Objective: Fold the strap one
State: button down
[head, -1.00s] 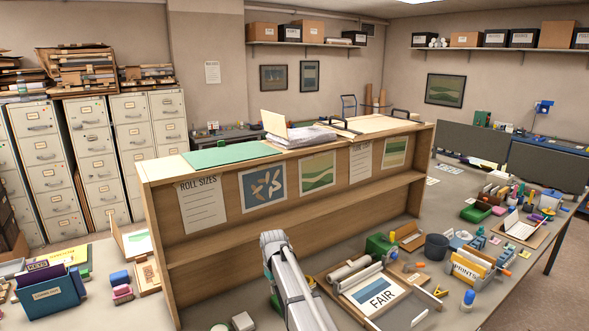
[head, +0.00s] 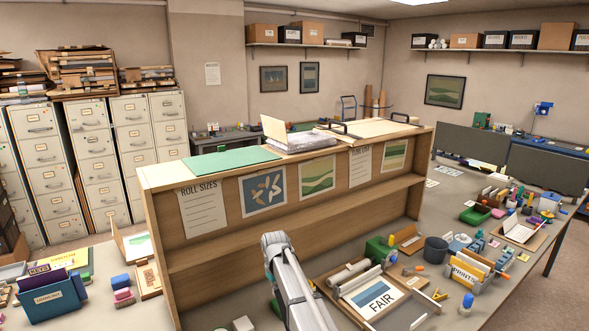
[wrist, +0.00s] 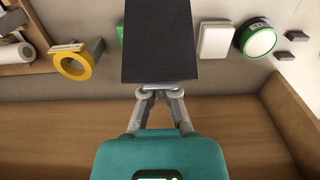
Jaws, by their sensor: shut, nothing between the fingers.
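In the head view my arm reaches down in front of the wooden shelf unit (head: 225,258), and the fingers are hidden. No strap can be made out for certain in either view.
In the wrist view a yellow tape ring (wrist: 73,66), a white block (wrist: 215,40) and a green round item (wrist: 258,40) lie around the slab. A tray with a FAIR print (head: 377,297) is right of my arm. The shelf unit's wooden side is close.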

jog(key=shift+r+p, duration=2.3)
jog(key=shift+r, duration=0.3)
